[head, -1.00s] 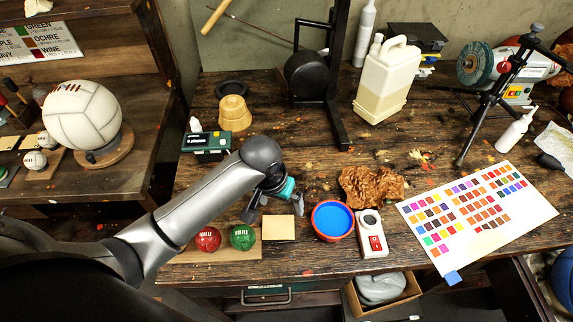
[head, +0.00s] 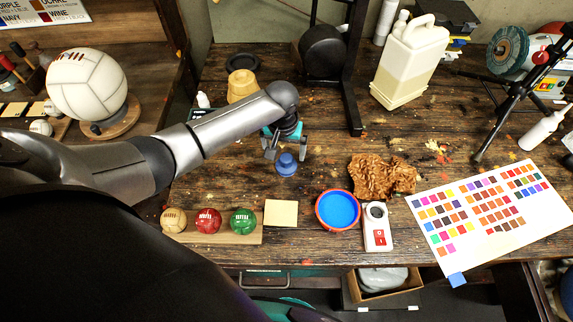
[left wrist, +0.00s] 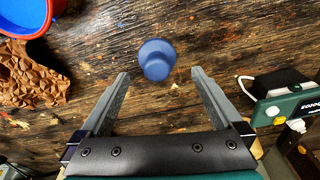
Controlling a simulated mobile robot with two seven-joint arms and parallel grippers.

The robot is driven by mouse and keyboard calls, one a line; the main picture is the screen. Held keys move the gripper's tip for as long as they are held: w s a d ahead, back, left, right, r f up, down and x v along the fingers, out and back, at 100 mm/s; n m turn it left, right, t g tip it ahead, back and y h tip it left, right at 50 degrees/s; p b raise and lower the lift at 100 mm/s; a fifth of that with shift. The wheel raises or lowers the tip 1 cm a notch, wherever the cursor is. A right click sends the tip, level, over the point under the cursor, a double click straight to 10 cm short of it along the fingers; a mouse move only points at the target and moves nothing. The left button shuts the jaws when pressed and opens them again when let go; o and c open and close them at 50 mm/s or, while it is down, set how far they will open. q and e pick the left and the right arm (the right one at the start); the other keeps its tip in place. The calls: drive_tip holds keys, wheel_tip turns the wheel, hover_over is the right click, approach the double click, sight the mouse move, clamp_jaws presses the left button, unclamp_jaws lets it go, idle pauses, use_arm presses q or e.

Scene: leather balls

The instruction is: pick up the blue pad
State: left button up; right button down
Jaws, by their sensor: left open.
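The blue pad (head: 286,165), a small round blue piece with a narrower knob, stands on the wooden bench. It also shows in the left wrist view (left wrist: 157,60), just beyond the fingertips and roughly centred between them. My left gripper (head: 287,150) is open and empty, with its fingers on either side of the pad's far edge in the head view. In the left wrist view the fingers (left wrist: 160,74) are spread wide. I cannot tell the height of the fingertips above the bench. My right gripper is not in view.
A red-rimmed bowl of blue (head: 338,209), a crumpled brown piece (head: 382,177), a white device (head: 377,227) and a cream block (head: 281,213) lie nearby. Three small balls sit on a wood strip (head: 190,238). A green box (left wrist: 290,104) stands beside the gripper.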

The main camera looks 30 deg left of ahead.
sight(286, 158)
use_arm(q)
drive_tip(key=shift+w+d+f+b, duration=0.15)
drive_tip(key=shift+f+b, duration=0.2)
drive_tip(key=shift+f, duration=1.15)
drive_tip(key=shift+w+d+f+b, duration=0.15)
drive_tip(key=shift+f+b, duration=0.15)
drive_tip(key=shift+f, duration=1.15)
drive_tip(key=shift+a, duration=0.1)
drive_tip(key=c, duration=1.3)
drive_tip(key=shift+r, duration=0.55)
wheel_tip(286, 158, up, 19)
drive_tip(key=p, duration=0.3)
